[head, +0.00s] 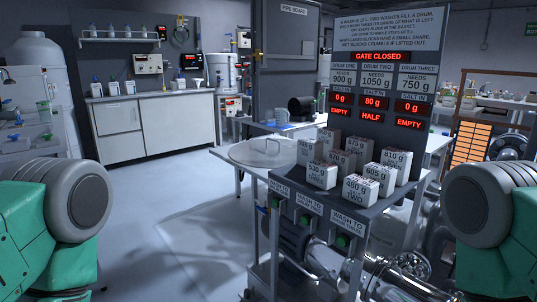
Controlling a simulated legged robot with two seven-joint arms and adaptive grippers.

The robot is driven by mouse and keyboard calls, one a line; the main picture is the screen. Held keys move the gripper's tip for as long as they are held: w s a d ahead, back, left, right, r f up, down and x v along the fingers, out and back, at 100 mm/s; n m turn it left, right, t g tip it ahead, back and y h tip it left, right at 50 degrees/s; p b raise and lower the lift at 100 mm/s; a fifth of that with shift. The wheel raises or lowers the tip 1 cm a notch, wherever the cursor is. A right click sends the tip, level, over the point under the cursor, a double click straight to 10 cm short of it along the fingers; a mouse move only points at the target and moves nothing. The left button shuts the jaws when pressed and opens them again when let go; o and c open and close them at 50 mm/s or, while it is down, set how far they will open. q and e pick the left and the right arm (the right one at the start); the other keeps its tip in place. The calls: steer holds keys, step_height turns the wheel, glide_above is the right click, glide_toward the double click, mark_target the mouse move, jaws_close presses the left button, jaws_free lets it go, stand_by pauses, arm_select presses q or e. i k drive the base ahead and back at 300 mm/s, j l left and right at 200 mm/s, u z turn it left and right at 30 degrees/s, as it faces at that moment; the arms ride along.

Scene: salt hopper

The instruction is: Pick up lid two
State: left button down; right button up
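A round, pale grey lid with a raised bar handle (265,153) lies flat on a table left of the salt block stand. No number is readable on it, so I cannot tell whether it is lid two. No other lid is clearly visible. Parts of my green and grey arms show at the left and right edges, but neither gripper is in view.
White weight-marked salt blocks (354,190) stand on a dark stand, above green wash buttons (304,219). The panel (378,75) reads gate closed; drum two shows 80 g, half. Metal pipework (405,270) lies below. Open floor (165,225) is at left.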

mark_target(268, 153)
steer(key=i+z, duration=0.1)
steer(key=z, duration=0.85)
steer(key=i+j+z, duration=0.2)
steer(key=j+z, duration=0.25)
steer(key=j, duration=0.3)
steer(key=i+j+z, duration=0.1)
steer(key=j+z, duration=0.35)
steer(key=j, duration=0.3)
steer(key=j+z, duration=0.45)
steer(key=j, duration=0.35)
